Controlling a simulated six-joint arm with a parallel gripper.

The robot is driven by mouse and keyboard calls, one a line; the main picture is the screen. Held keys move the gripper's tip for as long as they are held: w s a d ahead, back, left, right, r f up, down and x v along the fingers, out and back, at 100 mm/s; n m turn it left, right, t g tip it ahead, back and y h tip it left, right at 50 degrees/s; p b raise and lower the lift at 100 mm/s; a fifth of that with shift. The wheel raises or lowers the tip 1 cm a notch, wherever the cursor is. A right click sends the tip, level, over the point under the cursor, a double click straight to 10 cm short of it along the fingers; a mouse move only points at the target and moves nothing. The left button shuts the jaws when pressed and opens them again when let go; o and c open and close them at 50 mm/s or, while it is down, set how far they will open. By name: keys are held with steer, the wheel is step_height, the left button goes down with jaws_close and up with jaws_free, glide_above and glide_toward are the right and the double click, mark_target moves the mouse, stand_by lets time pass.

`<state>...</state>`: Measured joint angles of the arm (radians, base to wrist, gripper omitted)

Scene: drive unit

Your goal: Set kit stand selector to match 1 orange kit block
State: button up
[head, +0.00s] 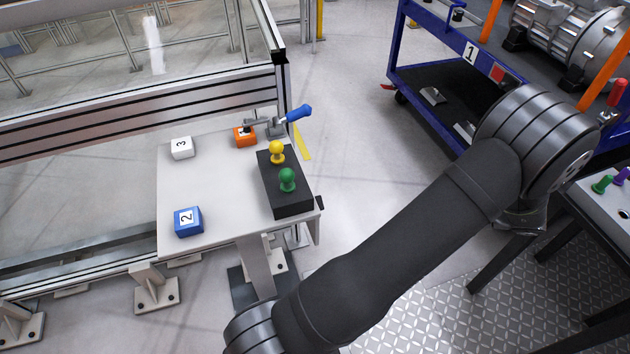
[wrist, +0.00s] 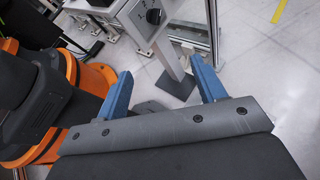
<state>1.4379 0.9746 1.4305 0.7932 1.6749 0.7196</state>
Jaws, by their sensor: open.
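The kit stand (head: 215,165) is a pale table in the head view. An orange block (head: 240,142) sits near its far edge; its number is not readable. A white block marked 3 (head: 181,149) and a blue block marked 2 (head: 188,224) are also on it. The black selector knob (wrist: 153,16) is on a pale panel at the top of the wrist view; its setting is too small to tell. My gripper (wrist: 160,68), with blue fingers, is open and empty, with the knob beyond its fingertips. It is not visible in the head view.
A black base (head: 290,205) with yellow and green knobs stands at the stand's right side, beside a blue-handled clamp (head: 298,114). A rail fence runs behind. A blue cart (head: 435,115) marked 1 is at the back right. Orange-and-black machinery (wrist: 90,90) is left in the wrist view.

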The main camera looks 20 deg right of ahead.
steer(key=w+a+r+m+h, duration=0.1)
steer(key=w+a+m+h, duration=0.1)
steer(key=w+a+m, duration=0.65)
steer(key=m+g+h, duration=0.2)
steer(key=m+h, duration=0.1)
steer(key=m, duration=1.2)
glide_toward(320, 203)
steer(key=x, duration=0.8)
steer(key=shift+w+a+f, duration=0.1)
steer(key=shift+a+f, duration=0.05)
steer(key=shift+f, duration=0.1)
steer(key=c, duration=1)
